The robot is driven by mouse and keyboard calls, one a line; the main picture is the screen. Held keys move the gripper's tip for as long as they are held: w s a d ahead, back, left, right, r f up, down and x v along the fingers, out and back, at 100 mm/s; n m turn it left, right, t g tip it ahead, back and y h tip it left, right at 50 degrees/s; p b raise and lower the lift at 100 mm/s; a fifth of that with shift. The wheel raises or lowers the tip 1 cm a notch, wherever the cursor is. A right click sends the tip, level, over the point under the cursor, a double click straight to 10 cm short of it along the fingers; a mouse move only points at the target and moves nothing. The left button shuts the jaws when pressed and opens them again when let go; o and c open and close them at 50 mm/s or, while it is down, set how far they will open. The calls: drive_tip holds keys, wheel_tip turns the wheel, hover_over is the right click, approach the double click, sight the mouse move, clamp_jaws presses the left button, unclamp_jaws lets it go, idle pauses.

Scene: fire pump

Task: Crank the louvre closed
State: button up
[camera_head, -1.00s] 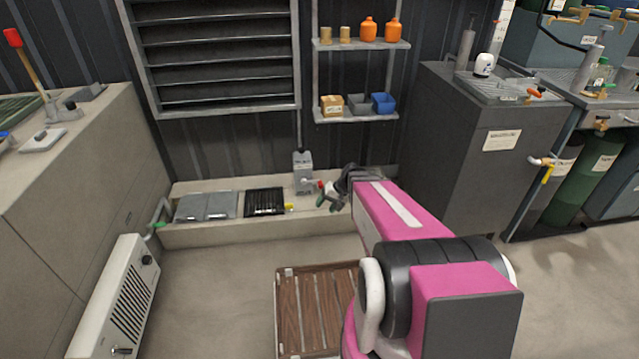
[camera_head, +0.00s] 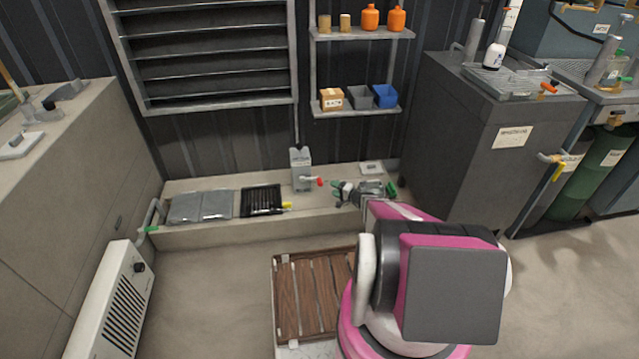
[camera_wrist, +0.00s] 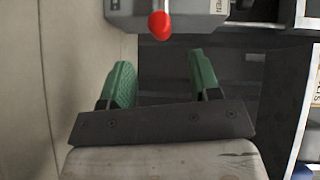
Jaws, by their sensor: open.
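The louvre (camera_head: 205,50) is a wide framed panel of dark horizontal slats on the back wall, with gaps showing between the slats. A grey crank box (camera_head: 301,170) stands on the low ledge below its right corner, with a thin rod rising from it. A crank with a red knob (camera_head: 320,181) sticks out to its right. In the wrist view the red knob (camera_wrist: 160,25) hangs in front of the grey box (camera_wrist: 190,14), just beyond my fingertips. My gripper (camera_wrist: 163,75) has green finger pads spread apart with nothing between them. The head view shows it (camera_head: 338,197) right of the knob, apart from it.
The ledge (camera_head: 225,230) also carries grey flat panels (camera_head: 200,206), a black grate (camera_head: 262,200) and a small yellow piece (camera_head: 287,205). A shelf (camera_head: 360,110) hangs above. A dark cabinet (camera_head: 480,150) stands right, and a wooden slatted pallet (camera_head: 305,300) lies on the floor.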

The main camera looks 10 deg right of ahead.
sight(320, 183)
drive_tip(key=x, duration=0.9)
drive_tip(key=shift+w+a, duration=0.2)
drive_tip(key=shift+a, duration=0.05)
clamp_jaws()
